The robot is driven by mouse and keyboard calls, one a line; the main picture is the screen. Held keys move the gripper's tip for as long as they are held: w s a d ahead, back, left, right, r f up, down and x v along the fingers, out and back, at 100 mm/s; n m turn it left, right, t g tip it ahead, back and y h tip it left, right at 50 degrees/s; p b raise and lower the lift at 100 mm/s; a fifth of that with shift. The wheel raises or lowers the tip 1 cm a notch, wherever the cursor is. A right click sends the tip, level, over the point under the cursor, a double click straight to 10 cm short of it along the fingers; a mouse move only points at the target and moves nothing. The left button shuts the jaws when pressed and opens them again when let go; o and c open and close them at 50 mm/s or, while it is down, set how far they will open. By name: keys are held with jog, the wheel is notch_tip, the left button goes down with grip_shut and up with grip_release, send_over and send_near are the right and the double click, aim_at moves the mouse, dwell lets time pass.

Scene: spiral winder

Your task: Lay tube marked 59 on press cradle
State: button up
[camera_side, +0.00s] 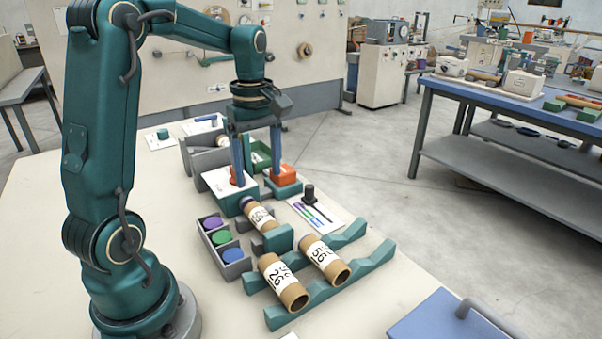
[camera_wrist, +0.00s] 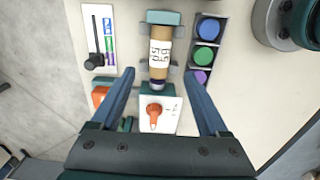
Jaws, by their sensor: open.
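The tube marked 59 (camera_wrist: 160,62) is a brown cardboard roll with a white label and a dark purple end. It lies along teal supports, which I take as the press cradle (camera_wrist: 165,18), with a teal block at its far end. In the side view the tube (camera_side: 262,218) lies behind the teal block (camera_side: 279,238), its label partly hidden. My gripper (camera_side: 257,175) is open and empty, pointing down above the white box with an orange knob, behind the tube. In the wrist view its fingers (camera_wrist: 160,78) are spread to either side of the tube's purple end, not touching it.
Tubes marked 26 (camera_side: 283,282) and 56 (camera_side: 325,258) rest on notched teal rails (camera_side: 300,313). A grey tray (camera_side: 238,268) holds purple, green and blue discs. A white card (camera_side: 318,218) with a black knob lies right of the tube. A blue-topped bench stands at right.

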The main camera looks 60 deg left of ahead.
jog(key=s+d+r+m+t, duration=0.2)
jog(key=s+d+m+t, duration=0.3)
jog(key=s+d+m, duration=0.4)
jog(key=d+m, duration=0.5)
jog(key=m, duration=0.4)
jog(key=shift+d+t, duration=0.3)
